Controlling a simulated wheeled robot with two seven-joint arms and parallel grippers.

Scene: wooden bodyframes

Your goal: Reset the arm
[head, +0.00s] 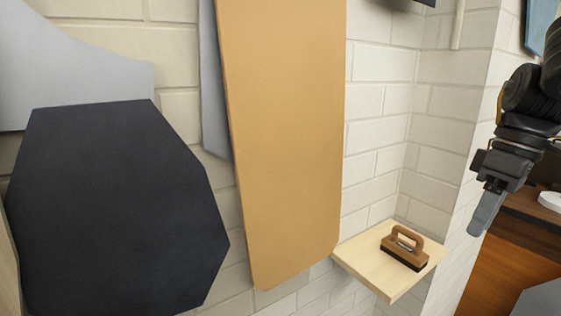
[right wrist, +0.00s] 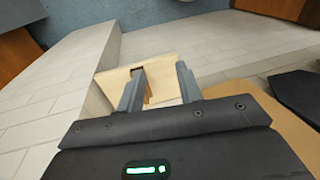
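My right gripper (head: 486,213) hangs at the right side of the head view, pointing down. It is to the right of a small wooden shelf and clear of it. In the right wrist view the gripper (right wrist: 160,70) has its two grey fingers apart, with nothing held between them. A brown brush with a handle and dark bottom (head: 405,248) rests on the pale wooden shelf (head: 378,272). In the wrist view the shelf (right wrist: 163,68) shows beyond the fingers, and the brush is partly hidden by the left finger. My left gripper is not in view.
A tall tan board (head: 287,130) and a dark angular panel (head: 115,210) are in front of the white brick wall (head: 385,100). The wall's corner stands between the shelf and my right arm. A brown wooden surface (head: 530,215) with a white round item is at far right.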

